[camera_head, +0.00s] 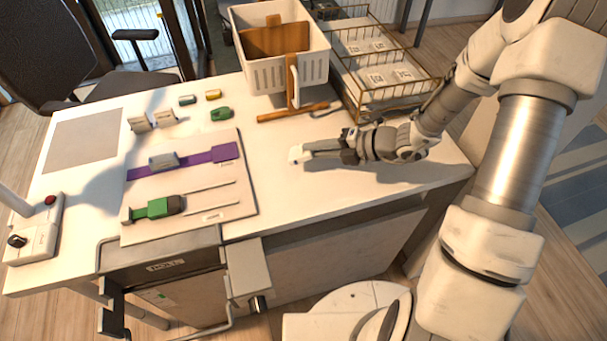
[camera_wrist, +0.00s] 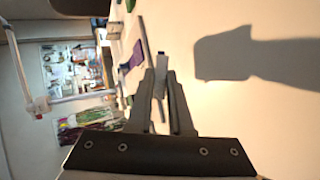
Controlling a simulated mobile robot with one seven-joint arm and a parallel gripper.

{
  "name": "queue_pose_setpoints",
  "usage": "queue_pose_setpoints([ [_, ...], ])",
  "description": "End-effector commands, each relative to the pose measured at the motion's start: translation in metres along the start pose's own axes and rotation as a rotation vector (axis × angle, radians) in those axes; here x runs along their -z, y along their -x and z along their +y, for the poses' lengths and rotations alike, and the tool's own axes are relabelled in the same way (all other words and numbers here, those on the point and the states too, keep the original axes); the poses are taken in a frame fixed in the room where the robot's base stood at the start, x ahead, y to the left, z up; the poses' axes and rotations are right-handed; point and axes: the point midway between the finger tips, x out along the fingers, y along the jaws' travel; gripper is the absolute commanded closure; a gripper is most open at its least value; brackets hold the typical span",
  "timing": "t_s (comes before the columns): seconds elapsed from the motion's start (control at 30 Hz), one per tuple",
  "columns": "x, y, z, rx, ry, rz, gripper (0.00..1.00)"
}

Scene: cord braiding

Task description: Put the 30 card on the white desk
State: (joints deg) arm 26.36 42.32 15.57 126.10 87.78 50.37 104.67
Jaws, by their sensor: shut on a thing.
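My gripper (camera_head: 308,151) is shut on a small pale piece (camera_head: 295,156), which looks like a card. In the wrist view my gripper (camera_wrist: 161,88) points away from the camera, with the pale piece (camera_wrist: 161,66) seen nearly edge-on between the fingertips. Its printing cannot be read. The white desk (camera_head: 300,190) lies below my gripper in the head view; the desk top (camera_wrist: 220,30) fills the right side of the wrist view, with a dark shadow on it. The piece looks close above the desk; whether it touches cannot be told.
A wire basket (camera_head: 362,105) holding marked pale cards stands right of a white bin (camera_head: 262,75). A board (camera_head: 235,190) with a purple strap and green tool lies left. Desk space right of the board is clear.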

Motion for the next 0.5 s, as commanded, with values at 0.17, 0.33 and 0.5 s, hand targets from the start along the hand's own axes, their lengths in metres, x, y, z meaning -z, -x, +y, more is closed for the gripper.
queue_pose_setpoints([
  [0.17,0.0,-0.012,-0.021,0.0,-0.002,0.001,1.0],
  [0.33,0.0,-0.015,-0.027,0.0,0.0,0.0,1.0],
  [0.5,0.0,-0.015,-0.027,0.0,0.0,0.0,1.0],
])
